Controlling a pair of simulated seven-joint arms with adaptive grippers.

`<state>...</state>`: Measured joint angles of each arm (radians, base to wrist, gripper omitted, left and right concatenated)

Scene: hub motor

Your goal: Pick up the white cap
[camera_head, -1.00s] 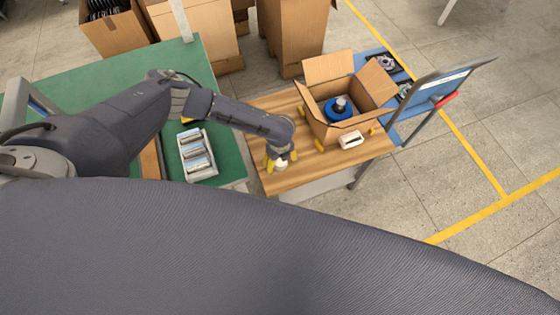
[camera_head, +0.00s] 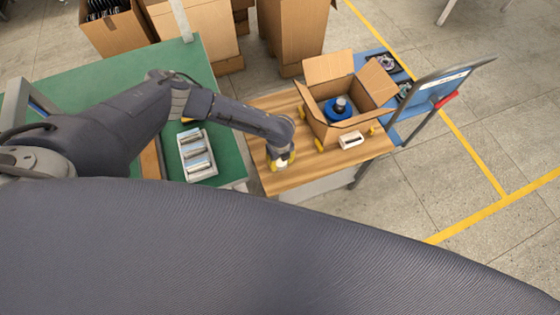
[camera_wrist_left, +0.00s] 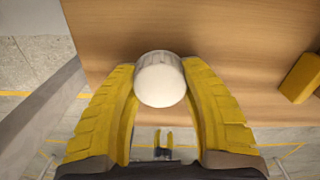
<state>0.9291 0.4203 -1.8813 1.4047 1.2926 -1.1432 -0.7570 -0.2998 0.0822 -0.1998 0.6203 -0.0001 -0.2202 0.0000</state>
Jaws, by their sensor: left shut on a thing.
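The white cap (camera_wrist_left: 160,80) is a small round piece between the yellow fingers of my left gripper (camera_wrist_left: 160,85) in the left wrist view. The fingers touch it on both sides. In the head view my left gripper (camera_head: 281,160) is low over the front left part of the wooden table (camera_head: 310,175), with the white cap (camera_head: 281,163) showing at its fingertips. I cannot tell whether the cap still touches the table. My right gripper is not in view.
An open cardboard box (camera_head: 326,128) holding a blue motor part (camera_head: 339,108) stands at the table's back right. A white block (camera_head: 351,140) and yellow pieces (camera_head: 319,145) lie by it. A grey tray (camera_head: 197,155) sits on the green table (camera_head: 90,82). A blue cart (camera_head: 400,125) is behind.

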